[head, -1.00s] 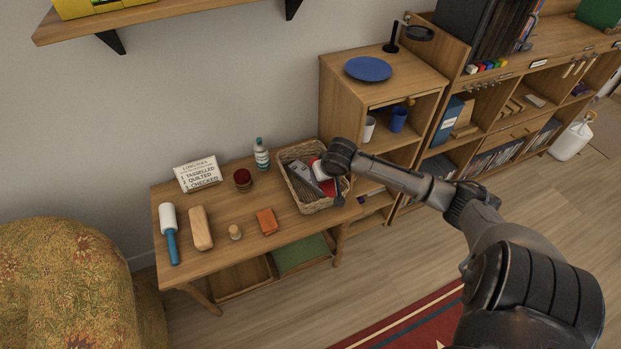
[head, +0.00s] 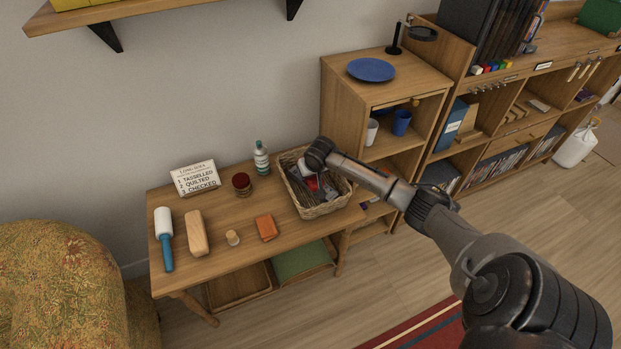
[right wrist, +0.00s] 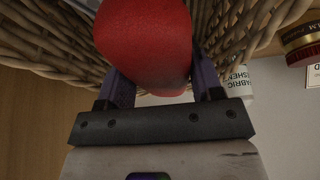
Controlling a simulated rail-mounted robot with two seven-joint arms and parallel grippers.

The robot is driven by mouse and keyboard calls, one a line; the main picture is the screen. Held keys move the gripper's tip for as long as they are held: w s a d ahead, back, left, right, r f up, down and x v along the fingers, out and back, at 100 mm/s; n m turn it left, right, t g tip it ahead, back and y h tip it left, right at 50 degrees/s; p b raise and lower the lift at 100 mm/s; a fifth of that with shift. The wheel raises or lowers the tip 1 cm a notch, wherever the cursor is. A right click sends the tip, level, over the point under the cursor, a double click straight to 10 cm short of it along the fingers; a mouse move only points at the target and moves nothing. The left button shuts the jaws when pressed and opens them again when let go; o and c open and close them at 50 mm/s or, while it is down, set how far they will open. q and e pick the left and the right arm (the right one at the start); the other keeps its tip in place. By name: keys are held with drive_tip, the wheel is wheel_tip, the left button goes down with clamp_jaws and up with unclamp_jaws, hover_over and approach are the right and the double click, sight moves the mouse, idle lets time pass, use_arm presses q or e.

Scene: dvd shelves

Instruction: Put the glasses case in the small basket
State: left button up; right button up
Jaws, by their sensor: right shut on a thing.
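The small wicker basket (head: 330,208) stands at the right end of the low wooden table. My right gripper (right wrist: 157,88) is shut on a smooth red rounded object, which I take to be the glasses case (right wrist: 145,40). In the head view the red case (head: 312,184) shows within the basket's outline, under my right wrist. Wicker (right wrist: 55,40) shows around and behind the case in the right wrist view. I cannot tell whether the case touches the basket's bottom. Dark and grey items inside the basket are partly hidden. My left gripper is out of view.
A bottle (head: 261,158) and a dark red jar (head: 241,183) stand left of the basket. An orange folded item (head: 266,228), a wooden peg (head: 232,238), a wooden block (head: 196,232), a blue-handled roller (head: 165,240) and a sign (head: 195,178) are farther left. A shelf unit (head: 345,115) rises behind right.

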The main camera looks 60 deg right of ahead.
wheel_tip(320, 180, down, 2)
drive_tip(key=shift+f+b, duration=0.2)
drive_tip(key=shift+b, duration=0.1)
drive_tip(key=shift+f, duration=0.1)
